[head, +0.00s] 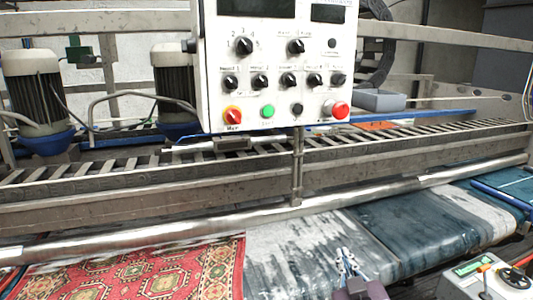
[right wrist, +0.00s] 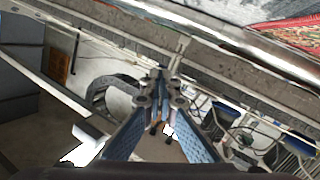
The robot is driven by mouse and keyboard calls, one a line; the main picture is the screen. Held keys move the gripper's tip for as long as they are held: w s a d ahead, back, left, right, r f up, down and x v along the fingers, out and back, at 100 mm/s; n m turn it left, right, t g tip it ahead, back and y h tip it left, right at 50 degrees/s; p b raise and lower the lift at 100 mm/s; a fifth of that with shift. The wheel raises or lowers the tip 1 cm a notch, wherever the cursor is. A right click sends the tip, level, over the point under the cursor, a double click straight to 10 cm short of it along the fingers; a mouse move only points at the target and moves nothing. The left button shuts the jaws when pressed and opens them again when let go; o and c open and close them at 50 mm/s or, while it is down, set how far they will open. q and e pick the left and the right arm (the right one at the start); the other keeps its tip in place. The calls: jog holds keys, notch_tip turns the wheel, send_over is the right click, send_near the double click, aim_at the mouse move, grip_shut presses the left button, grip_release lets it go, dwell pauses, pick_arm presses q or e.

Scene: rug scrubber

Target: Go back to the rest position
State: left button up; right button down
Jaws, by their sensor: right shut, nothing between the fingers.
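My right gripper (head: 345,256) shows at the bottom of the head view, low over the grey and white part of the belt. Its fingers are together and hold nothing. In the right wrist view the blue fingers (right wrist: 162,75) meet at their tips, with free air around them. The wrist view is tilted, with the rug at its upper right. My left gripper is in neither view.
A white control panel (head: 215,105) with knobs and buttons stands on a post behind a metal roller (head: 130,238). A red patterned rug (head: 150,275) lies at the lower left. A small device (head: 490,280) is at the lower right. Motors (head: 35,90) stand behind.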

jog(key=s+d+f+m+g, duration=0.1)
jog(key=s+f+g, duration=0.2)
jog(key=s+f, duration=0.4)
jog(key=s+d+f+g, duration=0.25)
jog(key=s+f, duration=0.25)
jog(key=f, duration=0.5)
jog(key=s+f+g+y, duration=0.1)
jog(key=s+f+g, duration=0.35)
jog(key=s, duration=0.55)
jog(key=s+f+g, duration=0.3)
jog(key=s+f, duration=0.3)
jog(key=s, duration=0.5)
notch_tip(320, 180, down, 28)
jog(key=s+g, duration=0.1)
jog(key=s, duration=0.1)
jog(key=s+d+f+g, duration=0.1)
jog(key=s+d+f, duration=0.1)
jog(key=s+f, duration=1.2)
jog(key=shift+s+g, duration=0.3)
jog(key=shift+s, duration=0.95)
jog(key=shift+d+f, duration=0.1)
